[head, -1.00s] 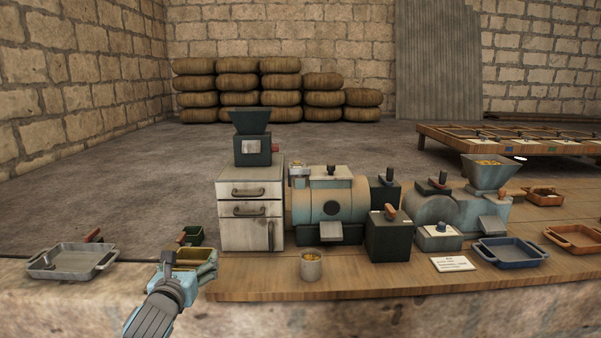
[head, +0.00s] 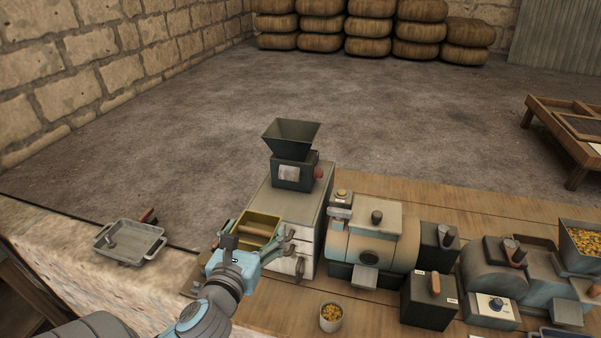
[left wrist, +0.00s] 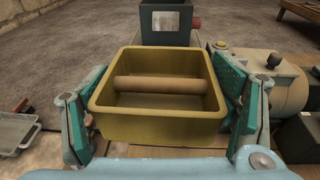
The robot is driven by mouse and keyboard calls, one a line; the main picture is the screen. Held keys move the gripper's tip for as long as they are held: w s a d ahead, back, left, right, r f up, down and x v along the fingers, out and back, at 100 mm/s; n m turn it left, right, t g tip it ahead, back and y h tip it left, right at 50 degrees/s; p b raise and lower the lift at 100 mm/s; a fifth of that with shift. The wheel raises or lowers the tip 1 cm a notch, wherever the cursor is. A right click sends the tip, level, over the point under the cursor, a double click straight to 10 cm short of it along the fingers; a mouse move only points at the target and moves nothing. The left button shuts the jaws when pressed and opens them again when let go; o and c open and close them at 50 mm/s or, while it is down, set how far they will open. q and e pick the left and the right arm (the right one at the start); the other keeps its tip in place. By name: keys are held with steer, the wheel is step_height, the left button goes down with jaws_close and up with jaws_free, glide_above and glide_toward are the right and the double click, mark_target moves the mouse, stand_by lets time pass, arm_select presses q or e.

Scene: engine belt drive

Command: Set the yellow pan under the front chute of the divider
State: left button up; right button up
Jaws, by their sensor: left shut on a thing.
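The yellow pan (head: 262,219) is a small open box with a brown bar across it, and looks empty. My left gripper (head: 257,240) is shut on the pan, with one finger at each side; the left wrist view shows the pan (left wrist: 157,130) filling the space between the fingers. It is held roughly level beside the front left of the white cabinet. I cannot tell for sure which machine is the divider. The drum machine (head: 372,235) has a small front chute (head: 365,278); the blue-grey machine with a grain-filled hopper (head: 582,247) is partly cut off. My right gripper is not in view.
The white cabinet (head: 281,205) carries a dark hopper mill (head: 291,165). A grain-filled cup (head: 330,317) stands on the board in front. Dark boxes (head: 428,300) stand right of the drum. A grey pan (head: 129,242) lies on the stone ledge at left.

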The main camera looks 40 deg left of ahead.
arm_select(q)
steer(key=b+x, duration=0.2)
steer(key=b, duration=0.2)
steer(key=shift+w+a, duration=0.1)
steer(key=w+a+r, duration=0.1)
steer(key=w+a, duration=0.2)
steer(key=w, duration=0.5)
glide_above(284, 206)
step_height(284, 206, down, 2)
steer(key=shift+s+b, duration=0.15)
steer(key=shift+b, duration=0.15)
steer(key=shift+s+f, duration=0.1)
steer(key=shift+f, duration=0.2)
step_height(284, 206, down, 5)
steer(key=shift+r+b, duration=0.15)
steer(key=shift+b, duration=0.7)
steer(key=shift+w, duration=0.25)
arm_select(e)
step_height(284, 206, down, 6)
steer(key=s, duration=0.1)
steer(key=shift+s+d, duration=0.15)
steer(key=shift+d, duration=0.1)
